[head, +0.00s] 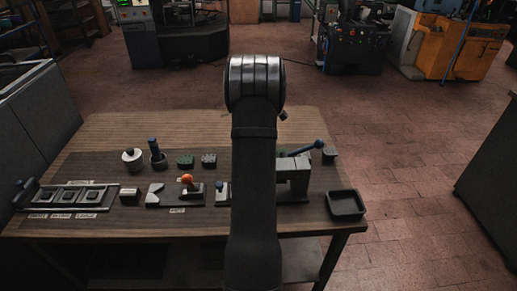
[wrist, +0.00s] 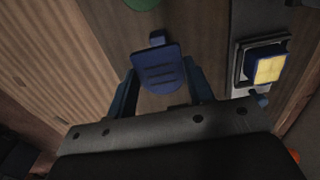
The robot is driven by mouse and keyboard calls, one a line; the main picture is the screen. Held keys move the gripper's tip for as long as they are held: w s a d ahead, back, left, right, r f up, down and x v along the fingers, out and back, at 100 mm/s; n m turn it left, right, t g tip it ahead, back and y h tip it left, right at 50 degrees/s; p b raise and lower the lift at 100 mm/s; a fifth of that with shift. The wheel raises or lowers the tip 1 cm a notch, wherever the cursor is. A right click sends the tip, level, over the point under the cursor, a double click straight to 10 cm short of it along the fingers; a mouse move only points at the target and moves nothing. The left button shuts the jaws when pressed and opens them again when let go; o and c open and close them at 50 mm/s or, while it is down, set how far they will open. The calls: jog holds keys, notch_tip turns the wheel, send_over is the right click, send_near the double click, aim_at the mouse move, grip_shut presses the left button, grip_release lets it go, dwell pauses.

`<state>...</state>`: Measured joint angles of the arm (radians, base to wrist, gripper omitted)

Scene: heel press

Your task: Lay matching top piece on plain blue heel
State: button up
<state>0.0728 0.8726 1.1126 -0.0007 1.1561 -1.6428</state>
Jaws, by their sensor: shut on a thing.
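My gripper (wrist: 160,72) is shut on a blue piece with dark grooves across its face (wrist: 160,66), seen between the two fingers in the wrist view. A small blue block (wrist: 157,38) shows just beyond its far edge; I cannot tell whether they are joined. At the right of the wrist view, a yellow-faced block with blue sides (wrist: 268,68) sits in a grey frame (wrist: 243,62). No plain blue heel can be made out for certain. In the head view my arm hides the gripper and the held piece.
An empty dark tray (head: 346,204) is at the right edge. A green round thing (wrist: 142,4) shows in the wrist view.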

jog(key=r, duration=0.3)
jog(key=s+r, duration=0.1)
jog(key=r, duration=0.1)
jog(key=shift+a, duration=0.35)
jog(key=s+a+r, duration=0.1)
jog(key=s+a, duration=0.2)
jog(key=s, duration=0.5)
jog(key=s+a, duration=0.3)
jog(key=s, duration=0.4)
jog(key=shift+s+a+f, duration=0.1)
jog(key=shift+s+f, duration=0.05)
jog(key=shift+f, duration=2.05)
jog(key=shift+s+a+f, duration=0.1)
jog(key=shift+f, duration=2.1)
jog(key=shift+f, duration=0.45)
jog(key=o, duration=1)
